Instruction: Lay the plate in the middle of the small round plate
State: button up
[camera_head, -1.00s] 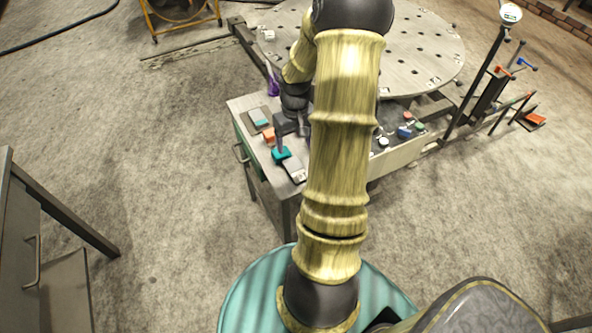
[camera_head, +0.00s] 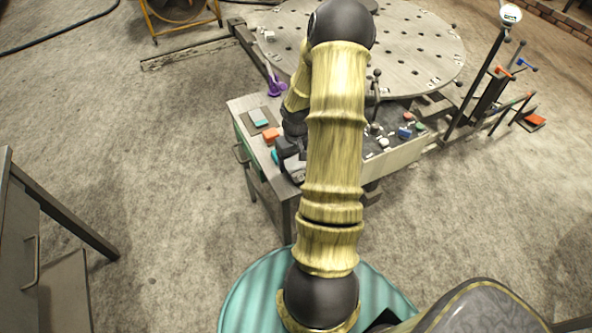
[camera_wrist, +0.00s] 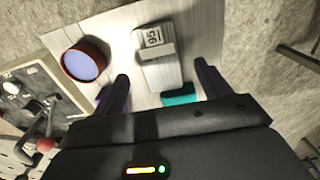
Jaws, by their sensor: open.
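A grey rectangular plate (camera_wrist: 156,58) with a white number label lies flat on the light bench top in the wrist view. A teal piece (camera_wrist: 180,95) shows at its near end. The small round plate (camera_wrist: 86,60), a round piece with a red rim and pale blue-violet face, stands left of it; my arm seems to hide it in the head view. My gripper (camera_wrist: 164,86) is open, its dark purple fingers spread either side of the teal piece, with nothing held. In the head view my gripper (camera_head: 288,152) is over the bench's near-left part, mostly covered by my arm.
A large perforated round table (camera_head: 415,50) stands behind.

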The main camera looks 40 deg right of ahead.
aim_at(296, 169)
jog(key=shift+f, duration=1.55)
grip_shut()
jog(key=shift+r, duration=0.1)
jog(key=shift+r, duration=0.1)
notch_tip(296, 169, up, 10)
jog(key=shift+p, duration=0.3)
